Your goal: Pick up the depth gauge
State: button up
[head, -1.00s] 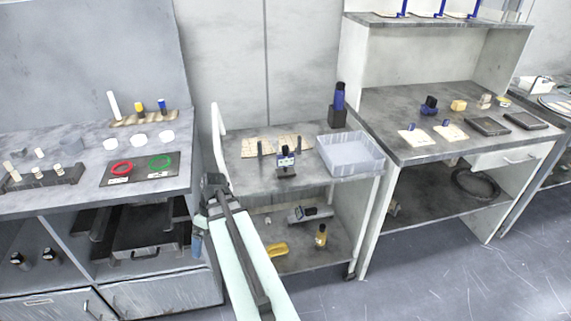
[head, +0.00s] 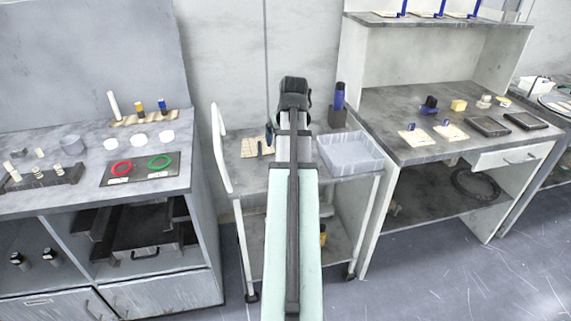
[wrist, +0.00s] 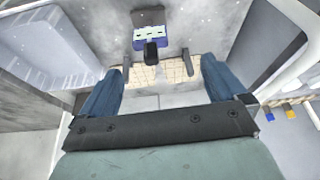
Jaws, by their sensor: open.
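The depth gauge (wrist: 150,33), with a blue body, a pale display face and a black stem, is on the grey cart top in the wrist view. My arm hides it in the head view. My gripper (wrist: 163,68) is open, its blue fingers wide apart above the cart. The gauge appears beyond the fingertips, roughly centred between them. Nothing is held, and no contact is visible.
Dark upright posts (wrist: 187,62) and tan sheets (wrist: 172,70) lie close to the gauge. A grey bin (head: 349,153) and a blue bottle in a dark holder (head: 338,103) occupy the cart's right side. A white handle (head: 220,150) rises at its left.

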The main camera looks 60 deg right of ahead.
jog(key=shift+m+h, duration=0.3)
jog(key=shift+m, duration=0.1)
jog(key=shift+s+d+x, duration=0.1)
jog(key=shift+d+x, duration=0.1)
jog(key=shift+x, duration=2)
jog(key=shift+s+d+x, duration=0.1)
jog(key=shift+d+x, duration=0.1)
jog(key=shift+x, duration=1.95)
jog(key=shift+s+d+x, duration=0.15)
jog(key=shift+d+x, duration=0.05)
jog(key=shift+x, duration=2)
jog(key=shift+r, duration=0.1)
jog(key=shift+c, duration=0.5)
jog(key=c, duration=1.1)
